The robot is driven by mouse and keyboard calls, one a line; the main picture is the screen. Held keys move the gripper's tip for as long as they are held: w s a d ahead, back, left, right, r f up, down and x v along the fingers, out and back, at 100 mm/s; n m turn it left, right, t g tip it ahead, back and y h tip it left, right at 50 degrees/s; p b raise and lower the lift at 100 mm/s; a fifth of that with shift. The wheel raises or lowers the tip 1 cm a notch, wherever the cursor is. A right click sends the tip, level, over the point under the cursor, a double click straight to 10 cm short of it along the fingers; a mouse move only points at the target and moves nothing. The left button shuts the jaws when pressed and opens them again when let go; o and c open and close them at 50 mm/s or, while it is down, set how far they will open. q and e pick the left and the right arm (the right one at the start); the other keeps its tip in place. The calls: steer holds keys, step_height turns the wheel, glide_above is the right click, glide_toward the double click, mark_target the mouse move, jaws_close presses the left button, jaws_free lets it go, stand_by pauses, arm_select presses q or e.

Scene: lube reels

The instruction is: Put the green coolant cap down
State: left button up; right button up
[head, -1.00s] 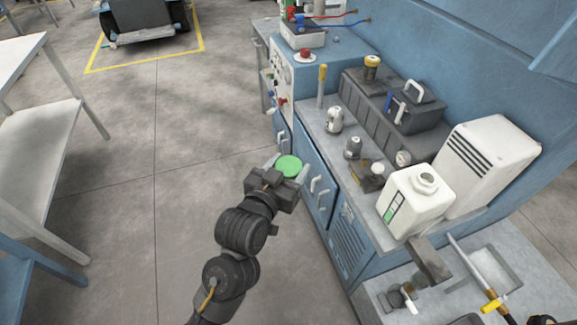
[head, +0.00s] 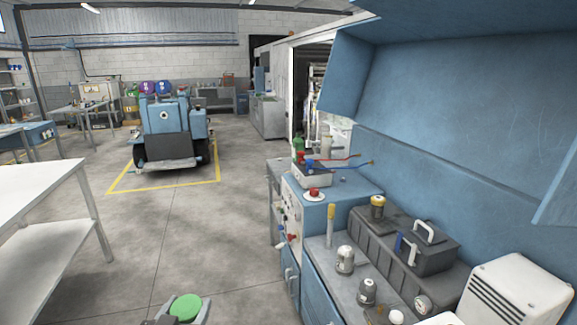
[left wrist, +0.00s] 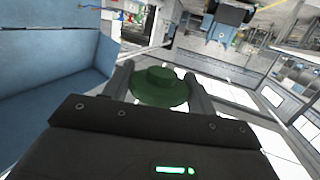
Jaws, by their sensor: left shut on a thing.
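The green coolant cap (head: 186,307) is a round green disc at the bottom of the head view. My left gripper (head: 184,312) is shut on it, with a finger on each side, and holds it in the air over the floor, to the left of the blue workbench. In the left wrist view the cap (left wrist: 160,88) looks dark green, with a raised round middle, between the two fingers of my left gripper (left wrist: 160,92). My right gripper is not in view.
The blue workbench (head: 312,283) on the right carries a black battery (head: 405,245), several small canisters and a white box (head: 515,292). A white table (head: 35,195) stands at left. A blue vehicle (head: 165,130) stands farther back. The floor between is clear.

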arm_select(q)
steer(key=shift+s+a+f+n+y, duration=0.15)
steer(key=shift+s+a+y, duration=0.05)
steer(key=shift+a, duration=0.25)
steer(key=shift+s+a+f+n+y, duration=0.15)
steer(key=shift+a+y, duration=0.05)
steer(key=shift+a, duration=0.2)
steer(key=shift+s+a+f, duration=0.1)
steer(key=shift+a+f, duration=0.05)
steer(key=shift+f, duration=0.15)
